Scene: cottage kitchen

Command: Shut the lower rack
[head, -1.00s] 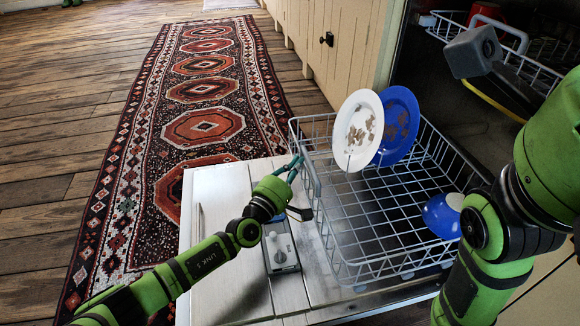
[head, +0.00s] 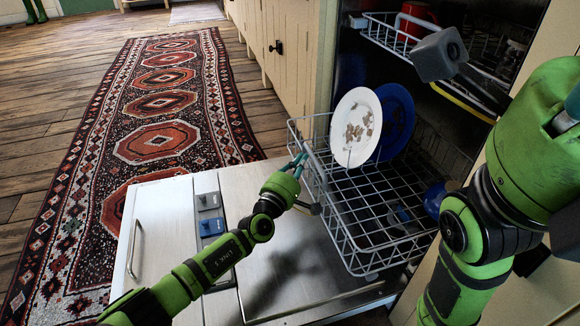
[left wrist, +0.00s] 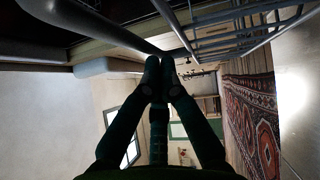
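The lower rack (head: 352,232), a grey wire basket, stands partly out over the lowered dishwasher door (head: 262,190). It holds a stained white plate (head: 356,128), a blue plate (head: 397,122) behind it, and a blue bowl (head: 434,199) partly hidden by my right arm. My left gripper (head: 299,160) is at the rack's front rail, near its far corner. In the left wrist view its fingertips (left wrist: 160,66) are nearly together at the grey rail (left wrist: 178,32); they look closed on it.
The upper rack (head: 385,37) with a red item is inside the dishwasher. A grey block (head: 440,55) hangs above the lower rack. Cabinets (head: 283,60) stand beyond; a patterned rug (head: 150,140) lies left.

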